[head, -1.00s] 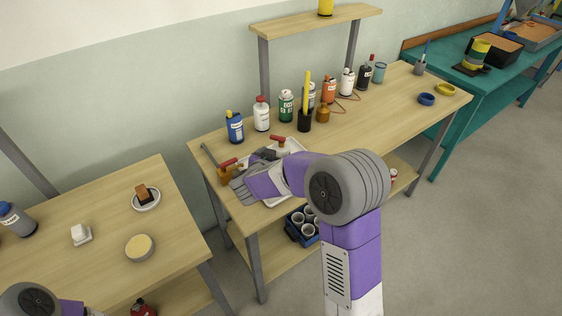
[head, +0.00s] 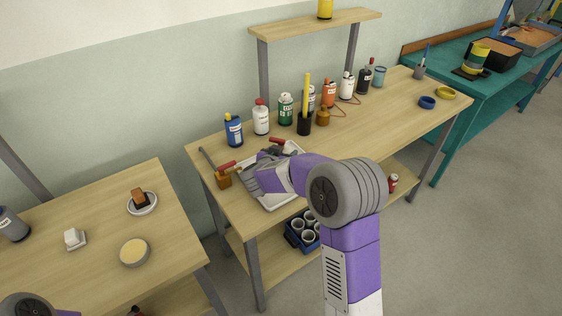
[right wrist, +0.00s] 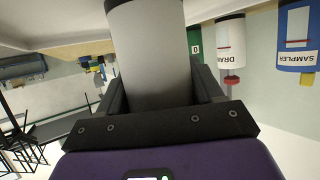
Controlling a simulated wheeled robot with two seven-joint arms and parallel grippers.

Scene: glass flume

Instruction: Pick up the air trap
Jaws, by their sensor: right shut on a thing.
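The air trap (right wrist: 150,60) is a pale grey cylinder with a dark band at its end. It fills the middle of the right wrist view, between the two black fingers of my right gripper (right wrist: 158,88), which is shut on it. In the head view my right gripper (head: 256,180) is over the white tray (head: 270,206) at the left end of the long wooden bench. There the hand and arm largely hide the air trap. Of my left arm only a link shows at the lower left corner; its gripper is out of view.
An orange-brown block (head: 223,179) and red-handled tools lie close to the gripper. A blue bottle (head: 234,130), a white red-capped bottle (head: 261,118) and several other bottles line the back. A shelf (head: 315,22) stands above the back.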

